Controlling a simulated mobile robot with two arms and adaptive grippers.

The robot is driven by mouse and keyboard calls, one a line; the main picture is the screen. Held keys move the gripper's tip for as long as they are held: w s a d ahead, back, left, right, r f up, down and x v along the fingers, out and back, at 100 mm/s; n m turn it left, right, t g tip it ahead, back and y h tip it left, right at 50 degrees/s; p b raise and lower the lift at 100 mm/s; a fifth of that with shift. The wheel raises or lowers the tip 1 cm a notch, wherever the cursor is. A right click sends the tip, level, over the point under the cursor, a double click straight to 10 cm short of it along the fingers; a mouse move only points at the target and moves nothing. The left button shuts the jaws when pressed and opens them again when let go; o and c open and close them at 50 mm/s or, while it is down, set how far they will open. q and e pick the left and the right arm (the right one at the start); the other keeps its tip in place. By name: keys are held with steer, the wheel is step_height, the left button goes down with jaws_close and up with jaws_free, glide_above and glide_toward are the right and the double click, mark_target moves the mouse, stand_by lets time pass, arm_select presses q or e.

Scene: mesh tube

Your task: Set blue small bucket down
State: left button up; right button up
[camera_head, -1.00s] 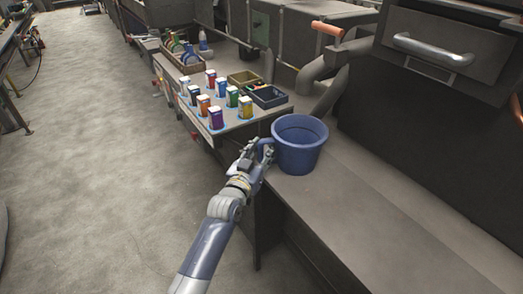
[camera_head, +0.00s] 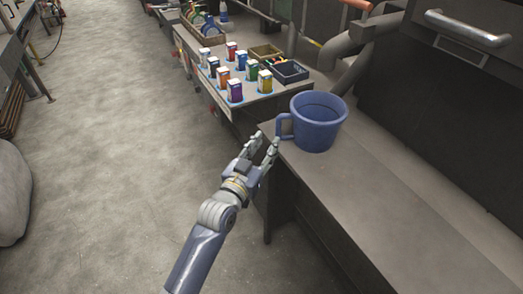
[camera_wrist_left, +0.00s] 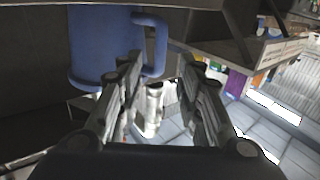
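The blue small bucket (camera_head: 318,124) stands upright on the grey bench (camera_head: 350,180), near its far end, with its handle facing left toward my left gripper. My left gripper (camera_head: 264,146) is open and empty, just left of the handle and apart from it. In the left wrist view the bucket (camera_wrist_left: 100,45) is at upper left, with its handle beside the spread fingers (camera_wrist_left: 165,75); nothing is between them. My right gripper does not show.
A lower table behind the bench holds several coloured boxes (camera_head: 235,90), a tan tray (camera_head: 265,52) and a dark tray (camera_head: 289,71). Pipes (camera_head: 350,45) and a dark cabinet stand at the right. The bench is clear in front of the bucket, and open floor (camera_head: 110,170) lies at left.

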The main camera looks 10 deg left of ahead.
arm_select(q)
steer(key=shift+v, duration=0.9)
steer(key=s+a+f+g+y, duration=0.1)
steer(key=s+a+f+g, duration=0.3)
steer(key=f, duration=0.9)
steer(key=s+f+n+g+y, duration=0.1)
steer(key=s+f, duration=0.4)
steer(key=f, duration=0.7)
steer(key=s+a+f+g+y, duration=0.1)
steer(key=s+a+f+g, duration=0.3)
steer(key=f, duration=0.9)
steer(key=s+a+f+g+y, duration=0.1)
steer(key=s+a+f+g, duration=0.1)
steer(key=s+f, duration=0.5)
steer(key=s+a+f+g+y, duration=0.1)
steer(key=s+a+f, duration=0.3)
steer(key=s, duration=1.4)
steer(key=s+a+f+g, duration=0.2)
steer(key=s+f+g, duration=0.2)
steer(key=s+f, duration=0.5)
steer(key=s, duration=0.4)
steer(key=shift+s+a+f+y, duration=0.2)
steer(key=shift+a+f+y, duration=0.1)
steer(key=shift+a+y, duration=0.1)
